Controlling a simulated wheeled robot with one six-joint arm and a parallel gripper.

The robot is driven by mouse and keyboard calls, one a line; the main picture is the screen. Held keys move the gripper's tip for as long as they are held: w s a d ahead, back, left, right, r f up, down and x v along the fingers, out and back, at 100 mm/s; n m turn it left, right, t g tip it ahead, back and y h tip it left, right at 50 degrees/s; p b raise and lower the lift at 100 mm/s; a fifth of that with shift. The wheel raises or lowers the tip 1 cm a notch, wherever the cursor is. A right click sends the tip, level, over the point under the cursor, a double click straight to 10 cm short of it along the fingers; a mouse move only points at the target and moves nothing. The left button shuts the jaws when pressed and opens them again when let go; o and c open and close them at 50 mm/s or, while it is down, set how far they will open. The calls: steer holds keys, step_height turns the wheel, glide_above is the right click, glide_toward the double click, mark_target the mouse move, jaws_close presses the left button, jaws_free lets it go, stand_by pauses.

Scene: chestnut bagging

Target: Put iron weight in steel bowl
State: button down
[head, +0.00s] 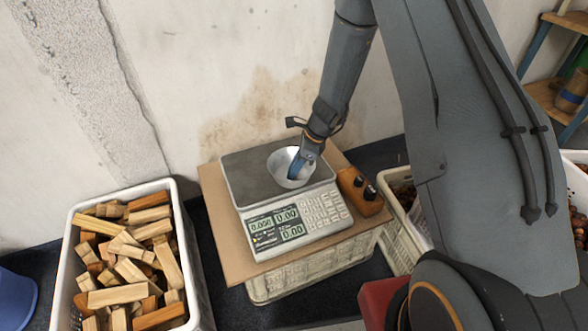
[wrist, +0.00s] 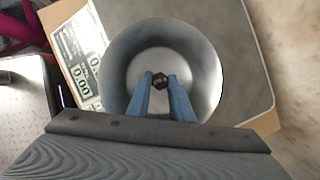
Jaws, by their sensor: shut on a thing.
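The steel bowl (head: 281,160) sits on the pan of a weighing scale (head: 246,180); it also fills the middle of the wrist view (wrist: 205,85). My gripper (head: 296,172) reaches down into the bowl with its blue fingers. In the wrist view my gripper (wrist: 160,84) is shut on the small dark iron weight (wrist: 159,79), which shows between the fingertips, over the bowl's floor. I cannot tell whether the weight touches the floor. The weight is hidden in the head view. The scale's displays appear to read zero.
A wooden block (head: 351,188) with dark weights stands right of the scale on a cardboard sheet (head: 215,220) over a crate. A white crate of wood pieces (head: 73,222) is at left. Another crate (head: 400,222) stands at right. The wall is close behind.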

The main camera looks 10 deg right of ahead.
steer(key=shift+f, duration=0.15)
steer(key=c, duration=1.6)
jaws_free()
